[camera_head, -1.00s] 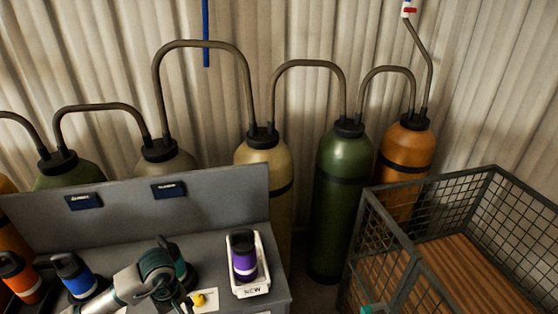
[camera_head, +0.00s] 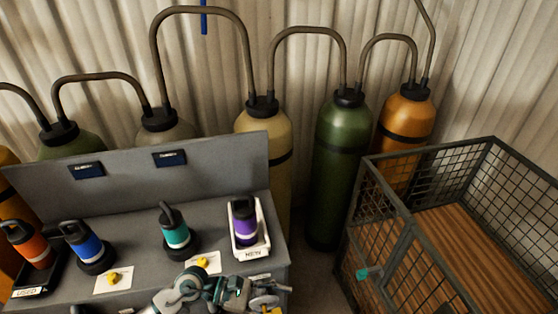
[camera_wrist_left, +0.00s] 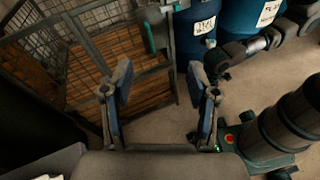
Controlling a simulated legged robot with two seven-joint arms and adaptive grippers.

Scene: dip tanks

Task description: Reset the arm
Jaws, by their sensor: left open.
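My left arm (camera_head: 190,287) comes in low at the front of the grey bench. Its gripper (camera_head: 268,298) is at the bench's front right corner, below the white tray. In the left wrist view the left gripper (camera_wrist_left: 160,85) has its two blue-padded fingers wide apart, with nothing between them. Behind the fingers are the floor and the mesh cage. My right gripper is in neither view.
On the bench (camera_head: 120,205) stand an orange bottle (camera_head: 30,250), a blue bottle (camera_head: 82,242), a teal bottle (camera_head: 175,233) and a purple bottle (camera_head: 244,228) in a white tray (camera_head: 263,240). A mesh cage (camera_head: 400,160) is right. Gas cylinders (camera_head: 340,150) line the wall.

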